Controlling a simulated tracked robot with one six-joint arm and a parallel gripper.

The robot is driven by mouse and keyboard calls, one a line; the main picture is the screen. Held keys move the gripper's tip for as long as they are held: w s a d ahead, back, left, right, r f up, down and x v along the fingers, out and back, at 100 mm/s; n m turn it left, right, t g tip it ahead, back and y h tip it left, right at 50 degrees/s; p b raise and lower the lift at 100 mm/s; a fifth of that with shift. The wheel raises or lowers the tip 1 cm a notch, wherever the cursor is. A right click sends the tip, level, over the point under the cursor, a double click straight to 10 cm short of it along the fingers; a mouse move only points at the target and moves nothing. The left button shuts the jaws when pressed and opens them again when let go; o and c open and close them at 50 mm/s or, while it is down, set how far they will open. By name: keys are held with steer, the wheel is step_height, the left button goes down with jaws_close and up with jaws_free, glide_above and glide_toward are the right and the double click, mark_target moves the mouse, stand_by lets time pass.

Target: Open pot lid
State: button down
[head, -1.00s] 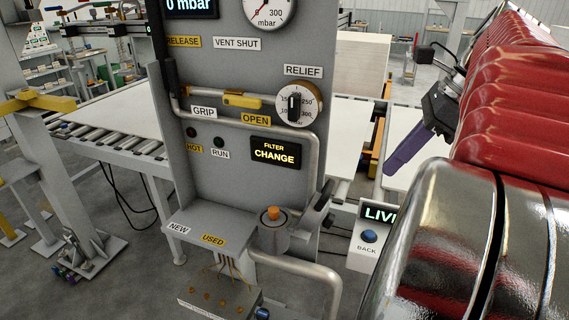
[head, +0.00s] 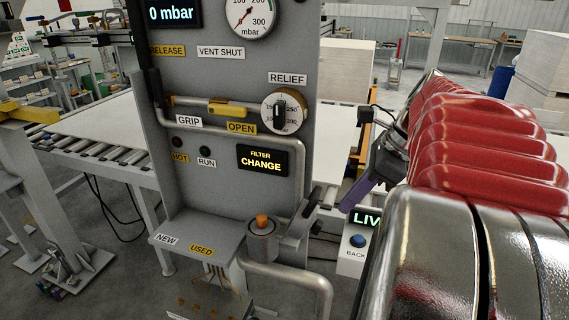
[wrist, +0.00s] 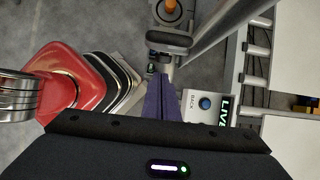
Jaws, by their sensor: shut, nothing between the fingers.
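The pot (head: 262,246) is a small grey cylinder on pipework beside the panel's lower shelf. Its lid (head: 262,231) is on top with an orange knob (head: 262,220), which also shows at the top edge of the wrist view (wrist: 170,6). A dark grey lever-like part (head: 308,205) stands at the pot's right side; in the wrist view this bar (wrist: 169,40) lies between my fingertips and the knob. My gripper (head: 346,207) has purple fingers, shut and empty, to the right of the pot and apart from it. The fingers point toward it in the wrist view (wrist: 163,76).
The grey panel (head: 220,120) with gauge, relief dial (head: 284,111) and yellow valve handle (head: 228,109) rises behind the pot. A bent pipe (head: 300,280) runs below it. A box with a blue BACK button (head: 357,241) stands close beside my fingers. The shelf (head: 200,235) is bare except labels.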

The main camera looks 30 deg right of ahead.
mark_target(307, 212)
steer(key=shift+w+a+r, duration=0.3)
steer(key=shift+w+a, duration=0.25)
steer(key=shift+w, duration=0.2)
steer(key=shift+w+a+r, duration=0.25)
steer(key=shift+w+a, duration=0.3)
steer(key=shift+w, duration=0.2)
